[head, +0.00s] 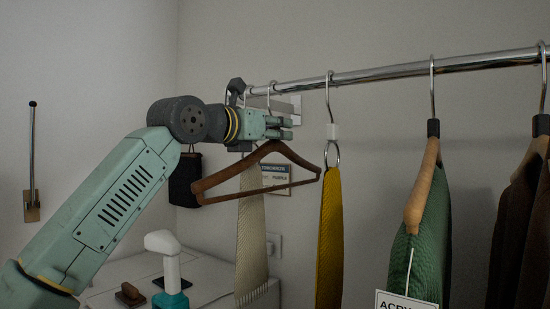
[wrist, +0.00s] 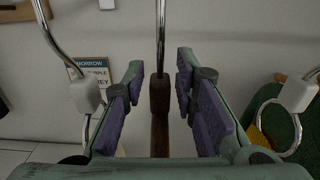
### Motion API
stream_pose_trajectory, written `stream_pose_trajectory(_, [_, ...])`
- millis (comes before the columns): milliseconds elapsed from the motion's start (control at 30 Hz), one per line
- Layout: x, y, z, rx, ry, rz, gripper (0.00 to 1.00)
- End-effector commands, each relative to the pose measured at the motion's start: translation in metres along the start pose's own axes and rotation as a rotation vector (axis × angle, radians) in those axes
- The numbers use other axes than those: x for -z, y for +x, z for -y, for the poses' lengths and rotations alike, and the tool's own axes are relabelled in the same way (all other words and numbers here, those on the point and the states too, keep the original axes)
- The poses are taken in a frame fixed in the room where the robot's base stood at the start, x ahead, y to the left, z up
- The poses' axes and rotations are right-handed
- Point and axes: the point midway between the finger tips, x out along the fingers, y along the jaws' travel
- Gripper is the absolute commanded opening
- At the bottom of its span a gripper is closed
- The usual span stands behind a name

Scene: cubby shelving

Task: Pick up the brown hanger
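The brown hanger (head: 240,172) is wooden with a lower bar and hangs by its metal hook near the left end of the chrome rail. In the wrist view its dark brown neck (wrist: 160,97) and hook rise between the fingers. My gripper (head: 287,128) is at the hanger's neck, just below the rail. In the wrist view the gripper (wrist: 160,78) is open, with purple-padded fingers on both sides of the neck and a visible gap on each side. Part of the hook is hidden behind my gripper in the head view.
The chrome rail (head: 390,74) runs across above. A cream tie (head: 251,235) hangs behind the hanger, and a yellow tie (head: 329,235) hangs close to its right. A green garment (head: 420,245) and a dark brown one (head: 520,230) hang farther right. A white surface (head: 205,285) with small items is below.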

Motion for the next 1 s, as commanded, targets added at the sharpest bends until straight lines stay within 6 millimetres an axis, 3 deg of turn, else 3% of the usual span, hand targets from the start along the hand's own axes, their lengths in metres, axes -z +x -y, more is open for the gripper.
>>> stream_pose_trajectory(367, [-0.0002, -0.0002, 0.0001, 0.0, 0.0, 0.0, 0.0])
stream_pose_trajectory(1000, [-0.0008, -0.0003, 0.0002, 0.0, 0.0, 0.001, 0.0])
